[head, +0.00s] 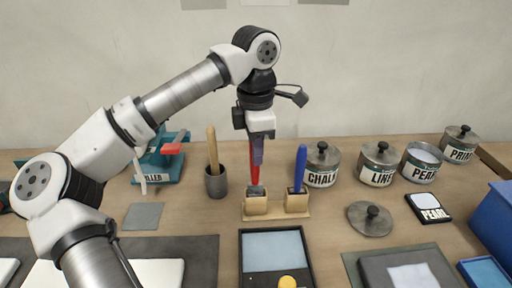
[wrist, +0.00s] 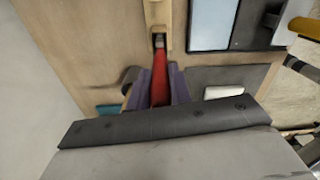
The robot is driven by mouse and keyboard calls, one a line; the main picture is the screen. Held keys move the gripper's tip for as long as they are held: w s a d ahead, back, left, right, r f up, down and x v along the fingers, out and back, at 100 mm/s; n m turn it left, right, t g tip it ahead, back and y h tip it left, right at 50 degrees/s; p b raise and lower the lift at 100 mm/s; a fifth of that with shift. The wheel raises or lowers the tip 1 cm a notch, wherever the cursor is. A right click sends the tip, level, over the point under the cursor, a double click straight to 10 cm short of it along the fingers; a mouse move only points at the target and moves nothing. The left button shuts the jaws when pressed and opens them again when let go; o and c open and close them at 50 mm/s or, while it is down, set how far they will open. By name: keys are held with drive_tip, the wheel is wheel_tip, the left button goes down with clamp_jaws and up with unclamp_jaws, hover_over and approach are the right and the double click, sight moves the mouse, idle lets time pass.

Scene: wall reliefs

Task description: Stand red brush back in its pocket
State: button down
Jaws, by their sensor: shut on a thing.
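My gripper (head: 257,160) is shut on the red brush (head: 255,174) and holds it about upright, head down. The brush's grey lower end is at the mouth of the left pocket (head: 256,206) of a small wooden holder (head: 276,214); how deep it sits I cannot tell. The blue brush (head: 300,168) stands in the right pocket (head: 297,203). In the wrist view the red brush (wrist: 160,76) lies between my purple fingers (wrist: 158,88), its far end at the wooden holder (wrist: 158,14).
A grey mortar with a wooden pestle (head: 216,182) stands left of the holder. Labelled tins, such as CHALK (head: 322,167), stand at the back right. A loose lid (head: 370,218) lies right of the holder. A dark-framed tray (head: 276,252) lies in front.

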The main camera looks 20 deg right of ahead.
drive_tip(key=shift+f+b, duration=1.1)
drive_tip(key=shift+f, duration=0.35)
drive_tip(key=c, duration=1.2)
unclamp_jaws()
drive_tip(key=shift+o, duration=0.4)
drive_tip(key=o, duration=0.4)
drive_tip(key=shift+r, duration=0.1)
drive_tip(key=shift+r+p, duration=2.95)
drive_tip(key=shift+r, duration=1)
